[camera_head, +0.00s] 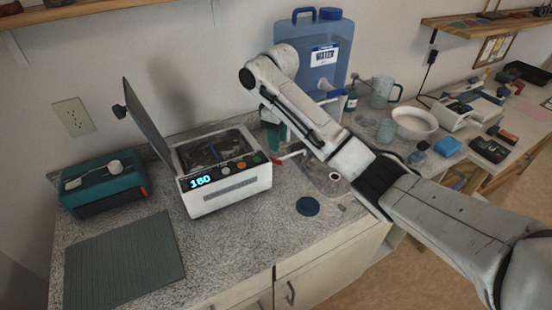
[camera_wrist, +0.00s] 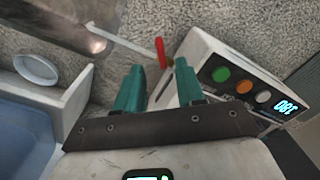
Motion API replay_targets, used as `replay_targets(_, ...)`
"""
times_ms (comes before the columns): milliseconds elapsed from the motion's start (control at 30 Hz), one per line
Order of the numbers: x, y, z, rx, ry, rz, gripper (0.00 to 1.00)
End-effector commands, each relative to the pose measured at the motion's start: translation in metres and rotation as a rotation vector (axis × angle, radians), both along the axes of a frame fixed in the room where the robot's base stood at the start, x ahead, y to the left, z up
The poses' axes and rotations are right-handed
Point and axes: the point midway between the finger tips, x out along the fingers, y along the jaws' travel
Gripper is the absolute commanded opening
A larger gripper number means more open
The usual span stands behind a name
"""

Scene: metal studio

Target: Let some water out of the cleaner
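The cleaner (camera_head: 235,190) is a white box on the counter with its dark lid raised, lit digits and round buttons on its front. In the wrist view the cleaner (camera_wrist: 203,55) stands at the right. A red lever (camera_head: 291,155) sticks out by its right side; in the wrist view the lever (camera_wrist: 160,52) is just beyond the fingertips, roughly between them. My gripper (camera_head: 273,135) is at the cleaner's right side with teal fingers. In the wrist view my gripper (camera_wrist: 160,66) is open, with a clear gap between its fingers. Water inside the cleaner is hard to make out.
A blue water container (camera_head: 318,45) stands behind my arm. A small metal sink (camera_head: 322,178) lies right of the cleaner, with a blue disc (camera_head: 308,206) in front. A teal box (camera_head: 100,184) and a ribbed mat (camera_head: 120,262) are at left. A white bowl (camera_head: 414,123) is at right.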

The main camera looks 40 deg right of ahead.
Motion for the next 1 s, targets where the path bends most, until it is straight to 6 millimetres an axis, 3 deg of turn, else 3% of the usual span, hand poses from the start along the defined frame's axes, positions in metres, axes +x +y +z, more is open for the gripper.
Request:
replay_targets(67,0.0,0.001,-0.022,0.003,0.001,0.001,0.38)
replay_targets(400,0.0,0.0,-0.062,0.0,0.001,0.001,0.38)
replay_targets(833,0.0,0.0,-0.071,-0.001,0.0,0.001,0.37)
replay_targets(1000,0.0,0.0,-0.071,-0.001,0.0,0.001,0.21)
